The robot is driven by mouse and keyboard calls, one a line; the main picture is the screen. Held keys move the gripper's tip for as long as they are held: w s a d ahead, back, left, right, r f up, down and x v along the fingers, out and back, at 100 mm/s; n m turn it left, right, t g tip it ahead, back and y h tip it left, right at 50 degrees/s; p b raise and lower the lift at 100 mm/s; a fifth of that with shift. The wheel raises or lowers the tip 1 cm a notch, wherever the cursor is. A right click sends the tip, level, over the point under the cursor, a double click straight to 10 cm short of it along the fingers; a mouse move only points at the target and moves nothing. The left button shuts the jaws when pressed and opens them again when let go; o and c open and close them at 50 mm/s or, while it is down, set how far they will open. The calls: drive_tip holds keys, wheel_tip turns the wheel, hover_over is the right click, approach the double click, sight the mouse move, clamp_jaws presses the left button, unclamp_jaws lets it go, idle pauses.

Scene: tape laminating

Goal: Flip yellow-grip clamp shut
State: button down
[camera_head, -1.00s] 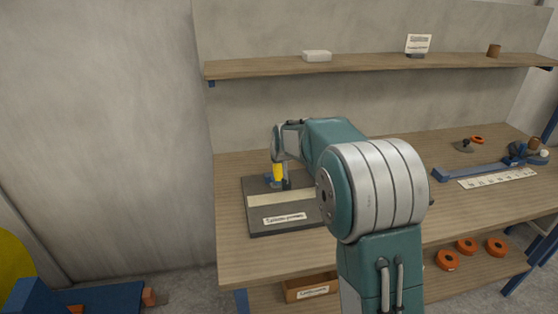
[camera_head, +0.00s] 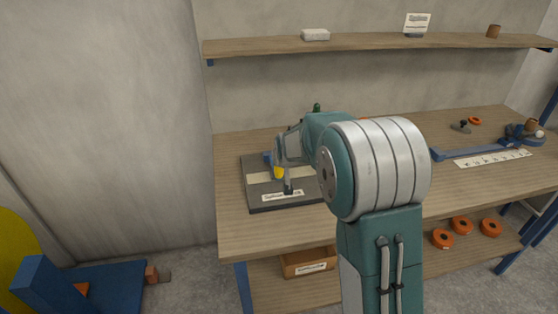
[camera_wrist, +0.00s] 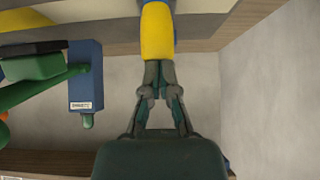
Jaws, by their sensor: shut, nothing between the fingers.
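The clamp's yellow grip (camera_head: 279,172) shows just left of my gripper (camera_head: 288,188) in the head view, over the pale strip (camera_head: 258,179) on a dark board (camera_head: 256,199). A blue part of the clamp (camera_head: 267,158) shows behind the grip. In the wrist view the yellow grip (camera_wrist: 157,32) is at top centre, directly beyond my shut fingertips (camera_wrist: 159,68). The fingertips look at or very near its end; contact is not certain. Nothing is between the fingers. My arm hides the board's right part and some of the clamp.
The wooden bench (camera_head: 238,226) has a white label on the board and a blue long tool (camera_head: 485,149) at right. A shelf (camera_head: 390,43) runs above. The wrist view shows a blue block (camera_wrist: 86,75) and a green part (camera_wrist: 30,90) at left.

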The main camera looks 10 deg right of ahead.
drive_tip(key=shift+s+f, duration=0.4)
drive_tip(key=shift+f, duration=0.3)
wheel_tip(320, 180, up, 5)
drive_tip(key=s+r, duration=0.2)
drive_tip(key=s, duration=0.7)
drive_tip(key=shift+r, duration=0.25)
drive_tip(key=s+r+g, duration=0.1)
drive_tip(key=s+r, duration=0.2)
drive_tip(key=s, duration=1.2)
drive_tip(key=s+r+g, duration=0.1)
drive_tip(key=s+r, duration=0.1)
drive_tip(key=s, duration=1.3)
drive_tip(key=shift+a+r+g, duration=0.15)
drive_tip(key=shift+r+g, duration=0.25)
